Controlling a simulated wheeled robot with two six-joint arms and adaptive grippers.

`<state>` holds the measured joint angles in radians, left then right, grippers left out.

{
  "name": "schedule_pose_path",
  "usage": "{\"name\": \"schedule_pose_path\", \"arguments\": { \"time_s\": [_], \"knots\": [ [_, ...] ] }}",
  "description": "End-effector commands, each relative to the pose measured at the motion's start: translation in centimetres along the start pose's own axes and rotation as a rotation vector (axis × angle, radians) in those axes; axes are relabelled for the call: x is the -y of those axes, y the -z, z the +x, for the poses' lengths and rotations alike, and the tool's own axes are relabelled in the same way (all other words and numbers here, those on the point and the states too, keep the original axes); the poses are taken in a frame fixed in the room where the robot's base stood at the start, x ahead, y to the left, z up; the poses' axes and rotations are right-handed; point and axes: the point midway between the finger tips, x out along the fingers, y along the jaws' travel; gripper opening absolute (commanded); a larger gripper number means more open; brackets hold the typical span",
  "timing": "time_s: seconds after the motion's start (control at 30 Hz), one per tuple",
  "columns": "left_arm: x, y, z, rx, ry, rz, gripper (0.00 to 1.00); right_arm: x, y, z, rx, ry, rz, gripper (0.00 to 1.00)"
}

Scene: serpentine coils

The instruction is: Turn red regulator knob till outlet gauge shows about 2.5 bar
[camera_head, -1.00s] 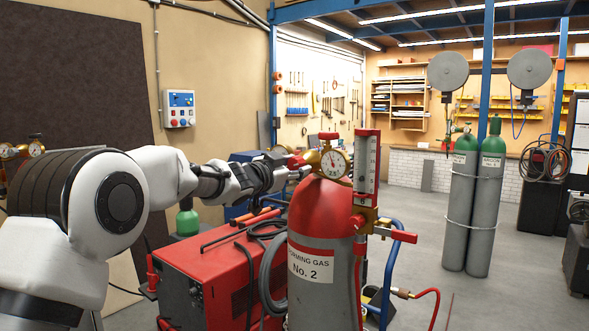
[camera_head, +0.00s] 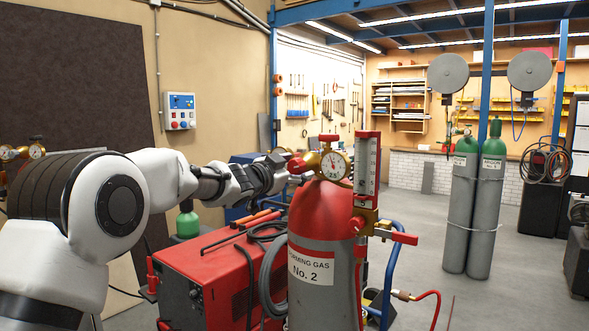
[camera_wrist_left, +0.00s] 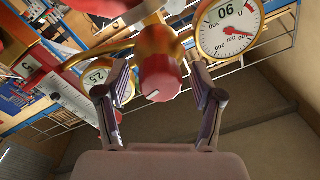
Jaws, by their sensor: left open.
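The red regulator knob (camera_wrist_left: 160,78) sits on a brass regulator body (camera_wrist_left: 158,40) in the left wrist view. It also shows in the head view (camera_head: 296,166). My left gripper (camera_wrist_left: 158,98) is open, with one finger on each side of the knob and visible gaps between. In the head view my left gripper (camera_head: 280,163) is at the knob's left. A small gauge marked 2.5 (camera_wrist_left: 97,80) is partly behind the left finger; its needle cannot be read. A larger gauge (camera_wrist_left: 228,32) is at the upper right. One gauge face (camera_head: 335,165) shows in the head view. My right gripper is not in view.
The regulator is on a red-topped gas cylinder (camera_head: 322,215) labelled No. 2. A flowmeter tube (camera_head: 367,165) stands right of the gauge. A red welding machine (camera_head: 205,275) with cables is below my left arm. Open floor lies to the right.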

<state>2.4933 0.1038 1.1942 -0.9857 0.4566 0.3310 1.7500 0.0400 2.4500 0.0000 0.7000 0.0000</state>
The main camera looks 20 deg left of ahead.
Motion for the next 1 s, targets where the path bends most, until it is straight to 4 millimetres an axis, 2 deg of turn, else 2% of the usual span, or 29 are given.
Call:
{"name": "schedule_pose_path", "arguments": {
  "time_s": [0.17, 0.27, 0.5, 0.6, 0.73, 1.0],
  "knots": [
    [0.1, 0.0, -1.1, 0.001, 0.000, -0.001, 0.67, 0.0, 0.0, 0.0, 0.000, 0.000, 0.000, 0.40],
    [0.1, 0.0, -3.0, 0.001, 0.000, -0.004, 0.67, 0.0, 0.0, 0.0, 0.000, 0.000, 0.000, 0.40],
    [0.0, 0.0, -9.2, 0.000, 0.000, -0.003, 0.67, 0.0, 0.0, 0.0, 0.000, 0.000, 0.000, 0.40],
    [0.1, 0.0, -10.9, -0.001, 0.001, -0.004, 0.67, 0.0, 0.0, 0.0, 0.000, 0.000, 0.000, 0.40],
    [0.0, 0.0, -11.9, 0.000, 0.000, -0.001, 0.67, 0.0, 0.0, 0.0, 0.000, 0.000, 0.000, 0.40],
    [0.0, 0.0, -12.0, 0.000, 0.000, 0.000, 0.67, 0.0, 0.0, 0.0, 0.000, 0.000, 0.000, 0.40]
  ]
}}
